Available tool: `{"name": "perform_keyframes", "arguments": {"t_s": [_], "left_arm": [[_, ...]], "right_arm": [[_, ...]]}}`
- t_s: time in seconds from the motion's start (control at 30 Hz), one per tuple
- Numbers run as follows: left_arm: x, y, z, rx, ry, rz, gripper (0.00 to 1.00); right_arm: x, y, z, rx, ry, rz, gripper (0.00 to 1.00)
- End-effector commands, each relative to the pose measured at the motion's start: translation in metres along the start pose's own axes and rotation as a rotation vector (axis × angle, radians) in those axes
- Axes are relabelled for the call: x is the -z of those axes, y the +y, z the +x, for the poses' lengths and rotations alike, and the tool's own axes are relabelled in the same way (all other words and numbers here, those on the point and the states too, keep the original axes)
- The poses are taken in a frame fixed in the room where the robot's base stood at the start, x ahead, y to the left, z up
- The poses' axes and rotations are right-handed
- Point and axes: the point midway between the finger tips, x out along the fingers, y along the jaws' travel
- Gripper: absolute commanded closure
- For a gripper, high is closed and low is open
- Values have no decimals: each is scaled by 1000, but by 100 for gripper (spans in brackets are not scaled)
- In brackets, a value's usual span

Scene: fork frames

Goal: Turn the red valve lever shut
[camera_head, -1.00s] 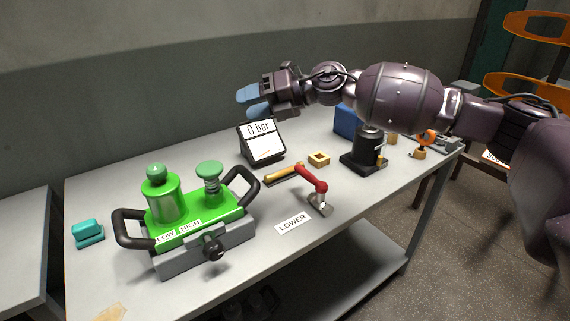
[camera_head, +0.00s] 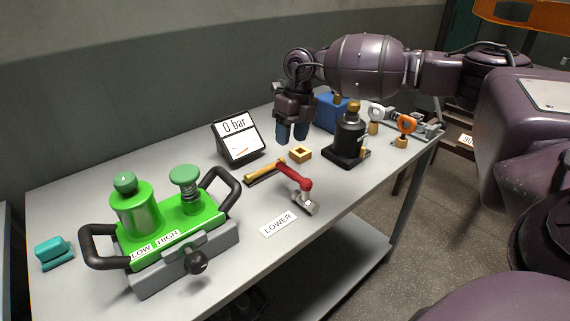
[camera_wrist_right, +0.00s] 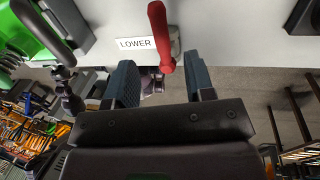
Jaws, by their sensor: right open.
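The red valve lever (camera_head: 293,176) sits near the table's front edge, over a small grey metal valve body (camera_head: 305,205) behind the LOWER label (camera_head: 278,223). A yellow bar (camera_head: 264,171) adjoins its far end. My right gripper (camera_head: 292,132) points down with open blue fingers, behind the lever in the head view and apart from it. In the right wrist view the red lever (camera_wrist_right: 160,35) appears between the two open fingertips (camera_wrist_right: 160,63), with nothing held. Contact is not visible. My left gripper is in neither view.
A green pump unit (camera_head: 170,225) with black handles stands left. A gauge display (camera_head: 236,138) reading 0 bar is behind. A wooden square ring (camera_head: 300,154), a black device (camera_head: 346,140) and a blue box (camera_head: 331,111) stand near my right gripper. The front table strip is mostly clear.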

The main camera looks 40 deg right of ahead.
Motion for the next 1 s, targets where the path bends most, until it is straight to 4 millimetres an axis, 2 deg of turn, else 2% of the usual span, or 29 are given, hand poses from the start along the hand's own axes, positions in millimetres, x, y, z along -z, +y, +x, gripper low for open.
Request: {"name": "perform_keyframes", "arguments": {"t_s": [0.03, 0.2, 0.43, 0.6, 0.93, 1.0], "left_arm": [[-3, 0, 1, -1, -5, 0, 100], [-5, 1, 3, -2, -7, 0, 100], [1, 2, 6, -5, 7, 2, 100], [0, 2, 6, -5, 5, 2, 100], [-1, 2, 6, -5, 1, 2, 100], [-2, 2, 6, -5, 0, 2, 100]], "right_arm": [[0, 0, 12, -1, 5, -1, 51], [0, 0, 42, -2, 4, -1, 51], [0, 0, 72, -3, 3, -1, 51], [0, 1, 82, -3, 0, -1, 51], [0, 1, 84, -3, -1, -1, 51], [0, 1, 84, -3, -1, -1, 62]]}}
